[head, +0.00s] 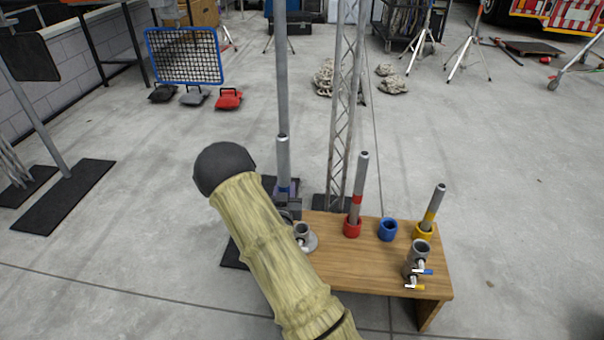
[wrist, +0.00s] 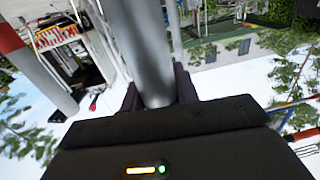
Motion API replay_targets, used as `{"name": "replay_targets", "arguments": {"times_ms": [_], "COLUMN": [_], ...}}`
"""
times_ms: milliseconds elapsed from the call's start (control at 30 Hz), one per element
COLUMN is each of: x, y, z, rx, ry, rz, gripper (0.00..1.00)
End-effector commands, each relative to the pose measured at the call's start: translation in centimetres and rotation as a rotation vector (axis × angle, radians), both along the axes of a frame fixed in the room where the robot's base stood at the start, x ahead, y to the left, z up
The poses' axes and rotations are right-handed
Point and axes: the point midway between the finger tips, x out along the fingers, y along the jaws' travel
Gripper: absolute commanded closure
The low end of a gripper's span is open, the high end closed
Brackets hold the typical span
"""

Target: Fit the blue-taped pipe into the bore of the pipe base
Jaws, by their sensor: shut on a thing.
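The grey pipe with blue tape (head: 283,158) stands roughly upright in my gripper (head: 284,195), beyond the far left corner of the wooden table. In the wrist view my gripper (wrist: 160,95) is shut on the grey pipe (wrist: 145,50), between two dark fingers. The pipe base (head: 303,230), a grey collar with an open top on a round flange, sits on the table's left part, to the right of and nearer than the pipe. My sleeved arm hides part of its flange. The pipe's lower end is hidden.
A lattice truss (head: 345,110) rises behind the table.

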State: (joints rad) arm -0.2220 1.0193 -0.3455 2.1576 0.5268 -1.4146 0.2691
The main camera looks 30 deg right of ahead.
Motion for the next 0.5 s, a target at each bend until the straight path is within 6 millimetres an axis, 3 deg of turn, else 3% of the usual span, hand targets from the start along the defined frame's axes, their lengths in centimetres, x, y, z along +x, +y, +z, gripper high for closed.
{"name": "replay_targets", "arguments": {"times_ms": [33, 100, 200, 500], "x": [0.5, 1.0, 1.3, 1.4], "y": [-2.2, -4.3, -6.2, -6.7], "z": [1.1, 2.0, 2.8, 3.0], "rx": [-0.002, -0.008, -0.015, -0.019], "ry": [-0.010, -0.009, -0.008, -0.005], "rz": [-0.031, -0.056, -0.079, -0.084], "gripper": [1.00, 1.00, 1.00, 1.00]}}
